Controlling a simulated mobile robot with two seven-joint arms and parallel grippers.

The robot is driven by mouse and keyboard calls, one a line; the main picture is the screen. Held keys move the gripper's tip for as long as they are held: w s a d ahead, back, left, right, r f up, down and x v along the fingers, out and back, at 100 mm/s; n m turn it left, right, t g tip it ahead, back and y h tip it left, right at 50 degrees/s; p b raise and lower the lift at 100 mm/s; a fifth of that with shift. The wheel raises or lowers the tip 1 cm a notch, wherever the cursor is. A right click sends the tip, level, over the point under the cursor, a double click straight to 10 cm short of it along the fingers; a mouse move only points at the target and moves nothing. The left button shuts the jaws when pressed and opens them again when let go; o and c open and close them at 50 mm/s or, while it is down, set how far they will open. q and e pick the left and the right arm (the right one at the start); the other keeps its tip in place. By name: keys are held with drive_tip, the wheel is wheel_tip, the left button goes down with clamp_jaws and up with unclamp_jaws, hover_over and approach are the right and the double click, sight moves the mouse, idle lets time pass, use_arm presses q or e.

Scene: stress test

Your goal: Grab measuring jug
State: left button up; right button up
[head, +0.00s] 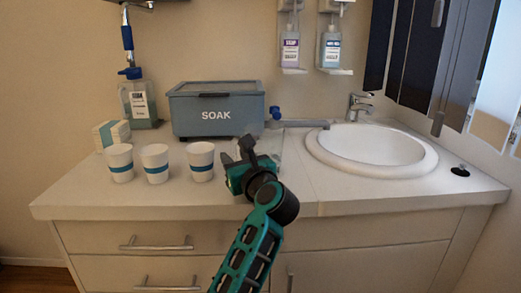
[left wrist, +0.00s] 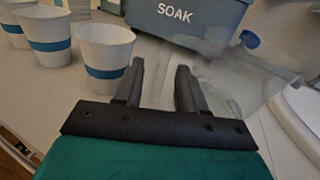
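A clear, see-through jug (left wrist: 232,88) stands on the counter just right of my left gripper in the left wrist view. In the head view it shows only faintly (head: 270,146), partly hidden behind my gripper. My left gripper (head: 238,150) is over the counter in front of the grey SOAK box; it also shows in the left wrist view (left wrist: 160,68). The jug's handle and markings are hard to make out. My right gripper is not in view.
Several white cups with blue bands, one of them a cup (head: 201,163) close left of my gripper, stand on the counter (head: 330,190). Behind are the SOAK box (head: 217,116) and a pump bottle (head: 139,105). A sink (head: 370,150) is at right.

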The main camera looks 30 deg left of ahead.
use_arm(q)
drive_tip(key=shift+s+d, duration=0.1)
drive_tip(key=shift+c, duration=0.6)
clamp_jaws()
drive_tip(key=shift+r, duration=0.15)
